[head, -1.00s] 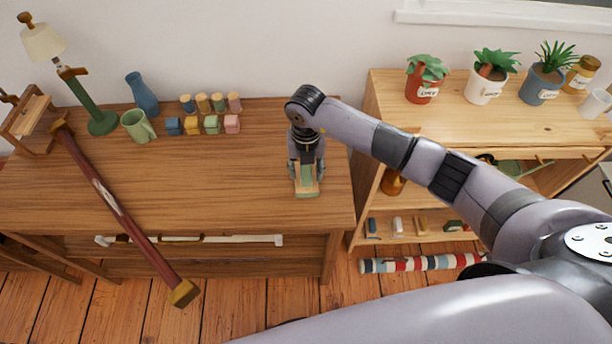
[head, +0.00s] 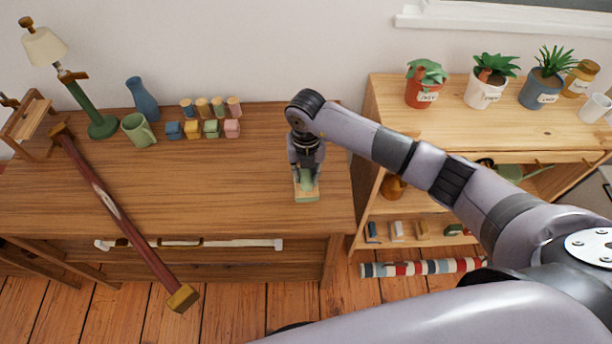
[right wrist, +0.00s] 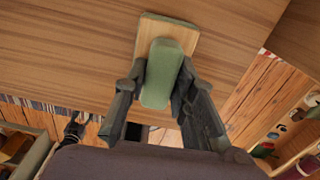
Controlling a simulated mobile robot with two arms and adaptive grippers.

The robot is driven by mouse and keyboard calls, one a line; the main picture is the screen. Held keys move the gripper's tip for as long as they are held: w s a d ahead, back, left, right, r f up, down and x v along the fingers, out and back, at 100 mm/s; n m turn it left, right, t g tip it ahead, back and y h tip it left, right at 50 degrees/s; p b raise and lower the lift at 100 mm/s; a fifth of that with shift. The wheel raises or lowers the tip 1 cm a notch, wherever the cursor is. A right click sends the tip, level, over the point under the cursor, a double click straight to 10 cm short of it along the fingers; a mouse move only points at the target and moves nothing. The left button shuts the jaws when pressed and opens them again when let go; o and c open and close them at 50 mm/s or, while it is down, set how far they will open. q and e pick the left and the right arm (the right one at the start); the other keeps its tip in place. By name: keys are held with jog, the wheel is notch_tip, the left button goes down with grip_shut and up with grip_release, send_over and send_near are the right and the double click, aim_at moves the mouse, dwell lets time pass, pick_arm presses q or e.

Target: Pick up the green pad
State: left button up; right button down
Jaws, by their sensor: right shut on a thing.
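The green pad (right wrist: 162,75) is a rounded green block, seen between the fingers of my right gripper (right wrist: 158,90) in the right wrist view. My right gripper is shut on it. Behind the pad is a flat light wood block with a green edge (right wrist: 184,32); I cannot tell whether the two are joined. In the head view the right gripper (head: 307,170) points down over the right part of the wooden desk (head: 230,185). The pad (head: 306,182) is partly hidden by the fingers there. My left gripper is not in view.
A lamp (head: 100,122), blue vase (head: 143,97), green mug (head: 138,131) and several small coloured blocks (head: 193,130) stand at the back. A shelf with potted plants (head: 487,88) is at right. The desk's middle is clear.

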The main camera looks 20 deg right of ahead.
aim_at(306, 173)
notch_tip(306, 173, up, 20)
jog(key=b, duration=0.2)
jog(key=c, duration=1.9)
grip_release()
jog(key=c, duration=2.9)
grip_release()
jog(key=shift+f, duration=0.1)
